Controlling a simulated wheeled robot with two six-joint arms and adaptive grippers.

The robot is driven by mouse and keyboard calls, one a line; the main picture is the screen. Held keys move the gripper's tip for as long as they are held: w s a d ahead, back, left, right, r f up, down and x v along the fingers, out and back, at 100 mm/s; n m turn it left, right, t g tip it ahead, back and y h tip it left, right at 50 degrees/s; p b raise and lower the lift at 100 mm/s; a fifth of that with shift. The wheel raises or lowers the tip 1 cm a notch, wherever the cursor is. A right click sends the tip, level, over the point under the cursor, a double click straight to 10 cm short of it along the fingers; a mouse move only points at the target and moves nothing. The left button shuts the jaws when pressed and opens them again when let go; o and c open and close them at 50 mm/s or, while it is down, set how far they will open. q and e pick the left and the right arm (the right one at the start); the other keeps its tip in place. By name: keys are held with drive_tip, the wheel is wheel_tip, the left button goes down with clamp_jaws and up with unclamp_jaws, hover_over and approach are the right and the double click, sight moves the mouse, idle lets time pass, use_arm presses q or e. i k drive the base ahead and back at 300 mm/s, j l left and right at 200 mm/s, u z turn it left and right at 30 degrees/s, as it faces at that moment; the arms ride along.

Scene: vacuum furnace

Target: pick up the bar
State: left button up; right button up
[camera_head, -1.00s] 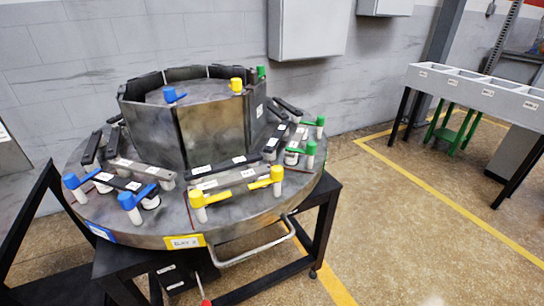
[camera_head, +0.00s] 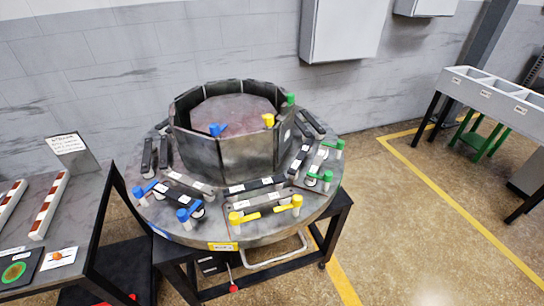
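Neither of my grippers shows in the head view. Several labelled bars lie on the round metal table. A dark bar (camera_head: 262,185) lies at its front, with a grey bar (camera_head: 265,199) just before it beside the yellow handles. Dark bars also lie at the left (camera_head: 147,156) and at the right (camera_head: 299,161). Two red-and-white striped bars (camera_head: 49,204) lie on a separate grey table at the left. I cannot tell which bar the task means.
A many-sided metal ring (camera_head: 222,150) rises from the round table (camera_head: 215,237). Yellow (camera_head: 243,219), blue (camera_head: 183,216) and green (camera_head: 326,176) handles stand around it. The grey side table (camera_head: 84,208) holds a sign (camera_head: 68,144). A compartment trough (camera_head: 490,95) stands at the right. Floor between is clear.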

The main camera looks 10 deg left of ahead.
sight(250, 203)
drive_tip(key=k+j+z, duration=0.2)
drive_tip(key=j+z, duration=0.25)
drive_tip(key=k+j+z, duration=0.2)
drive_tip(key=j+z, duration=0.25)
drive_tip(key=k+j+z, duration=0.3)
drive_tip(key=z, duration=0.15)
